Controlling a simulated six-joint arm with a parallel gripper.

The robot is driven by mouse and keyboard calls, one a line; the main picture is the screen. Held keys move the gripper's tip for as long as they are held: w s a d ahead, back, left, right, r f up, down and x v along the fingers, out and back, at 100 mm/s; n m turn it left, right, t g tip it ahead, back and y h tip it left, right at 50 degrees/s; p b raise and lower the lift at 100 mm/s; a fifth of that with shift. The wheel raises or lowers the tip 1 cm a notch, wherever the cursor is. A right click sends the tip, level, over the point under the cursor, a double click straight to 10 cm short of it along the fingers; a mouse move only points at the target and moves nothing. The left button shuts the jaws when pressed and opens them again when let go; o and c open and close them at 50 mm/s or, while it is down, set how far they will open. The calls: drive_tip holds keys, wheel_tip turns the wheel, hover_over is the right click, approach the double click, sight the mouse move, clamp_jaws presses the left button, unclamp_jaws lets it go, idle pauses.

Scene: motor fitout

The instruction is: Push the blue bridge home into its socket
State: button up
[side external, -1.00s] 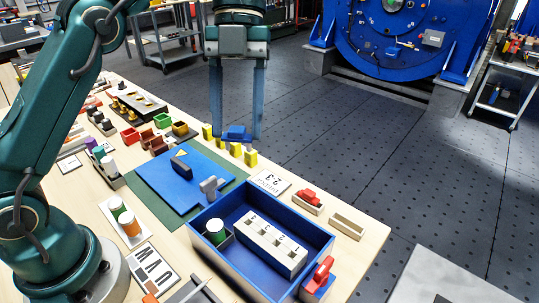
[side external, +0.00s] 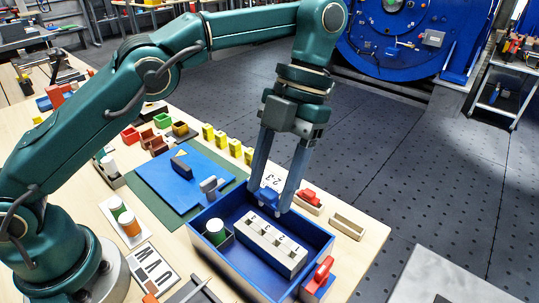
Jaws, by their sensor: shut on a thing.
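My gripper (side external: 269,200) is shut on the blue bridge (side external: 268,197), a small blue block held between its two long fingers. The bridge and fingertips overlap the far part of the blue box in the picture, near the white numbered block (side external: 262,252) inside it. I cannot tell whether the bridge touches the block or hangs above it. An empty pale wooden holder (side external: 348,227) lies right of the box. Another pale holder (side external: 305,205) carries a red piece (side external: 311,196). Which socket belongs to the blue bridge is not clear.
The blue box (side external: 318,252) has raised walls around the white block and a green-and-white cylinder (side external: 215,228). A red-handled piece (side external: 321,272) stands at its right corner. A blue plate (side external: 160,178) lies to the left, with several yellow blocks (side external: 221,139) behind it.

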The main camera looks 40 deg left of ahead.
hover_over(266, 241)
drive_tip(key=w, duration=0.1)
drive_tip(key=shift+w+f, duration=0.2)
drive_tip(key=shift+f, duration=2.65)
drive_tip(key=shift+f, duration=1.55)
drive_tip(key=o, duration=1.4)
drive_tip(key=shift+w+r, duration=0.1)
drive_tip(key=shift+v, duration=2.4)
